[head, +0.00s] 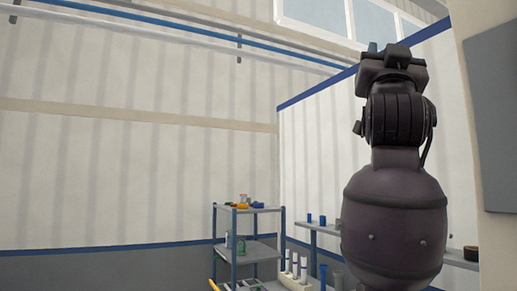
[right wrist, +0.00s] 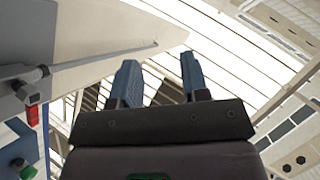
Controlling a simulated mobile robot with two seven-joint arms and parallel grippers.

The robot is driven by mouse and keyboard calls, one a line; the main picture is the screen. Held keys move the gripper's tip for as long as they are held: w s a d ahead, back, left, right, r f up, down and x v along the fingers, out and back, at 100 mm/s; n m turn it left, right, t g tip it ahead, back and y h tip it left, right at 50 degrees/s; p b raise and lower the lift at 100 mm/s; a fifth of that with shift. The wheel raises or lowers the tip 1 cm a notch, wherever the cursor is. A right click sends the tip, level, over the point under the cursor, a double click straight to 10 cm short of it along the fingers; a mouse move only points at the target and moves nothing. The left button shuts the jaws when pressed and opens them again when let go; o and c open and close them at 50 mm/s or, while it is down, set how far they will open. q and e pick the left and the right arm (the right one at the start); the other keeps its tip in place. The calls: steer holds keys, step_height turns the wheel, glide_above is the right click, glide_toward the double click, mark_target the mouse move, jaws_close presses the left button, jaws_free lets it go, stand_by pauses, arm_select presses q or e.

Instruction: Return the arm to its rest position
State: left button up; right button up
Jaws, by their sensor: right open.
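My right arm stands raised at the right of the head view, with its dark wrist and gripper (head: 392,62) at the top. In the right wrist view the two blue fingers of this gripper (right wrist: 160,76) are apart, with nothing between them. The gripper points up toward the ceiling and touches nothing that I can see. My left gripper is in neither view. Several upright white and blue pipes (head: 295,264) stand low in the head view, left of my arm and away from the gripper. Their lower ends are partly cut off.
A grey shelf cart (head: 247,248) with small coloured items stands at the lower middle. A grey side table (head: 326,229) with blue cups (head: 309,217) runs along the partition wall behind my arm. A wall edge and grey panel (head: 495,115) are at the far right.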

steer(key=w+a+f+n+t+y, duration=0.1)
steer(key=w+a+f+n+y, duration=0.1)
steer(key=w+f+n+y, duration=0.75)
steer(key=w+a+f+n+t+y, duration=0.1)
steer(key=w+f+n+y, duration=0.3)
steer(key=f, duration=1)
step_height(320, 180, down, 26)
steer(key=g+y, duration=0.4)
steer(key=s+d+f+g, duration=0.1)
steer(key=s+f+g, duration=0.3)
steer(key=f, duration=0.9)
steer(key=s+d+f+g, duration=0.2)
steer(key=s+f, duration=0.5)
steer(key=f, duration=0.6)
steer(key=s+d+f+m+g+h, duration=0.1)
steer(key=s+d+f+g+h, duration=0.1)
steer(key=s+f, duration=1.5)
steer(key=s+d+g, duration=0.1)
steer(key=s+g, duration=0.1)
steer(key=s, duration=0.1)
steer(key=shift+s+f+m+g+b, duration=0.15)
steer(key=shift+f+m+g+b, duration=0.15)
steer(key=shift+m+g, duration=0.1)
